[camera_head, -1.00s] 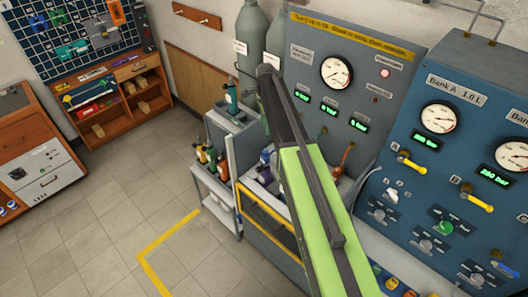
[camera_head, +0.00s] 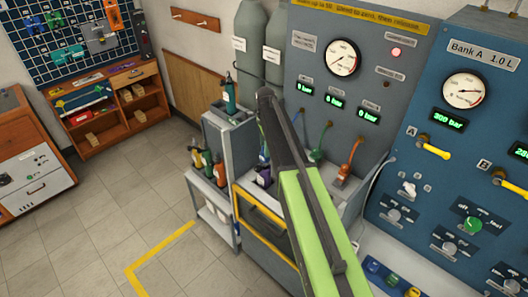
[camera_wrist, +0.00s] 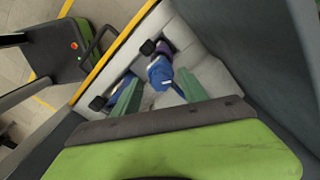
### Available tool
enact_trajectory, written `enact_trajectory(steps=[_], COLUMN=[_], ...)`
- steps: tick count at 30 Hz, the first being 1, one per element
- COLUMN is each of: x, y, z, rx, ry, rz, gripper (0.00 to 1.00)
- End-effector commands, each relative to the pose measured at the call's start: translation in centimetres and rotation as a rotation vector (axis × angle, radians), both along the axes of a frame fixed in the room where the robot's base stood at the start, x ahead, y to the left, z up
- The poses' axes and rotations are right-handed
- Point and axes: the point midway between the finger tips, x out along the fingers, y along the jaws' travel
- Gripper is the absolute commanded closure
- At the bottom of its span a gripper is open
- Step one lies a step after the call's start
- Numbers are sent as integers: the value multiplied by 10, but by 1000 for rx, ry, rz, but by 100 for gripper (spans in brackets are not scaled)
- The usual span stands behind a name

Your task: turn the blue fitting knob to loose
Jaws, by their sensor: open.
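In the wrist view, a blue fitting (camera_wrist: 160,72) stands in the pale bench trough, with a purple part just behind it and a black knob-like end beside it. My gripper (camera_wrist: 158,78) has its two green fingers apart, one on each side of the blue fitting in the picture. Whether they touch it I cannot tell. A second blue part shows partly behind the left finger. In the head view, a purple part (camera_head: 263,175) shows left of my arm. My arm hides the gripper's tips and most of the blue fitting there.
The trough has a yellow front edge (camera_head: 262,211). An orange regulator (camera_head: 345,167) stands right of my arm. A grey gauge panel (camera_head: 375,65) and a blue Bank A panel (camera_head: 440,170) rise behind. A small rack (camera_head: 208,170) holds bottles at left. Floor is open at left.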

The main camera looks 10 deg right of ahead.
Motion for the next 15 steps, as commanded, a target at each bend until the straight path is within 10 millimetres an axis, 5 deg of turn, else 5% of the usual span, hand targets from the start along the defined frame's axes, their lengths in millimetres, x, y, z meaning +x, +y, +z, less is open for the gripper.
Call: enact_trajectory(steps=[4,15], x=[0,0], y=[0,1], z=[1,1], rx=[0,0], ry=[0,0], rz=[0,1], gripper=[50,99])
